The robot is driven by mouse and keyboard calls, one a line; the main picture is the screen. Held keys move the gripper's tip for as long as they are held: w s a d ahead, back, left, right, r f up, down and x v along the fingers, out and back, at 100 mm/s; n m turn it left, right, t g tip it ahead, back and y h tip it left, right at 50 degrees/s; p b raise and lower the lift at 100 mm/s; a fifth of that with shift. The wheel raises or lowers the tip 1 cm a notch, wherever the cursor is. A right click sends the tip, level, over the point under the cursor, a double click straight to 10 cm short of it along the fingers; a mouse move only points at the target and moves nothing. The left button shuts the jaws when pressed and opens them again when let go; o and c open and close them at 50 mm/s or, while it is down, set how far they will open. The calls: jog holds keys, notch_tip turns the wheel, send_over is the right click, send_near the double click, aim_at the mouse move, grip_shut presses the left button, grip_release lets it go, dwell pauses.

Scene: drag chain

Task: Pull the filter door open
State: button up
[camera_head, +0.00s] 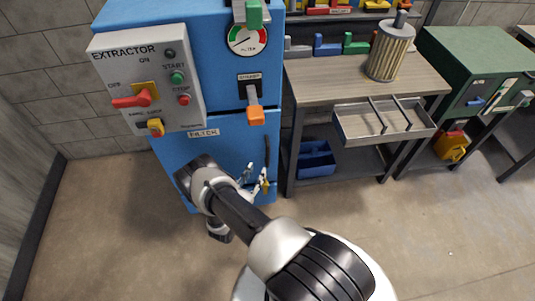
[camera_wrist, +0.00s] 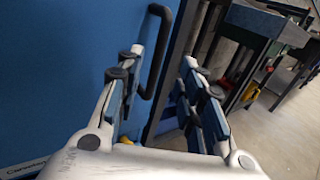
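The blue filter door (camera_head: 195,158) is the lower front of the extractor cabinet, under a FILTER label (camera_head: 203,133). It looks flush with the cabinet. Its black vertical handle (camera_head: 267,151) is near the right edge. My gripper (camera_head: 257,181) is low in front of the door, by the handle's lower end. In the wrist view, my gripper (camera_wrist: 164,68) is open, with a wide gap between its fingers. The handle (camera_wrist: 160,50) shows in that gap, nearer the left finger; I cannot tell whether they touch. My arm hides part of the door.
An orange-tipped lever (camera_head: 255,115) hangs above the door. A control box (camera_head: 148,80) is at upper left. A workbench (camera_head: 340,85) with an open metal drawer (camera_head: 383,120) and a blue bin (camera_head: 316,160) below stands close at right. Floor in front is clear.

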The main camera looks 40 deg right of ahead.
aim_at(267, 154)
jog(key=b+x, duration=0.2)
jog(key=x, duration=0.9)
jog(key=shift+w+d, duration=0.1)
jog(key=shift+d, duration=0.1)
jog(key=shift+c, duration=0.2)
grip_shut()
